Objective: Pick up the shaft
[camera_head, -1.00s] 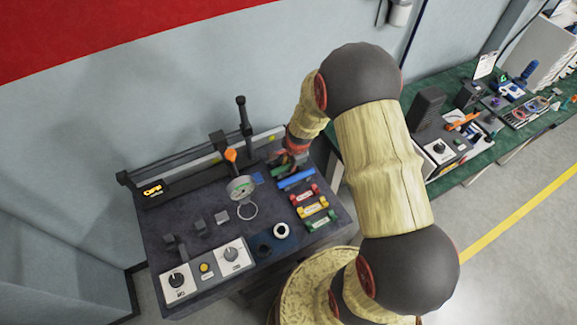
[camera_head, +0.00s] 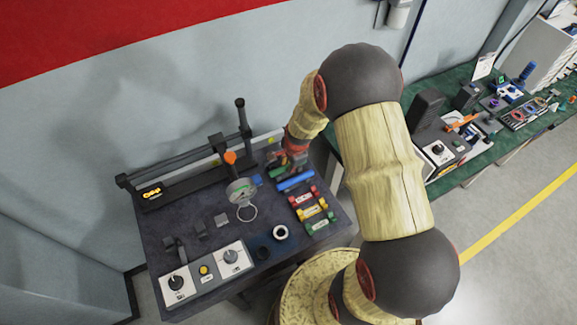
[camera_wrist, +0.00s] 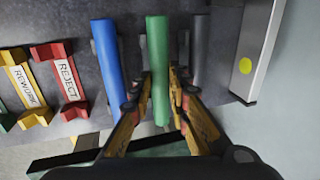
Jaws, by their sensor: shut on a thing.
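A green cylindrical shaft (camera_wrist: 157,65) runs lengthwise through the middle of the wrist view. My gripper (camera_wrist: 160,88) is shut on it, with a finger on each side. A blue shaft (camera_wrist: 107,55) lies to its left and a dark grey one (camera_wrist: 199,52) to its right, both outside the fingers. In the head view my gripper (camera_head: 287,160) is low over the right back part of the dark table, partly hidden by my arm. The green shaft (camera_head: 277,173) shows only at one end there, beside the blue shaft (camera_head: 295,181). I cannot tell whether it is clear of its support.
Red (camera_head: 303,196), yellow (camera_head: 313,209) and green (camera_head: 319,222) labelled holders stand in front of the blue shaft. A round gauge (camera_head: 241,191), a ring (camera_head: 280,232), a control box (camera_head: 231,257) and a lever press (camera_head: 195,172) occupy the table (camera_head: 155,228). The wall is close behind.

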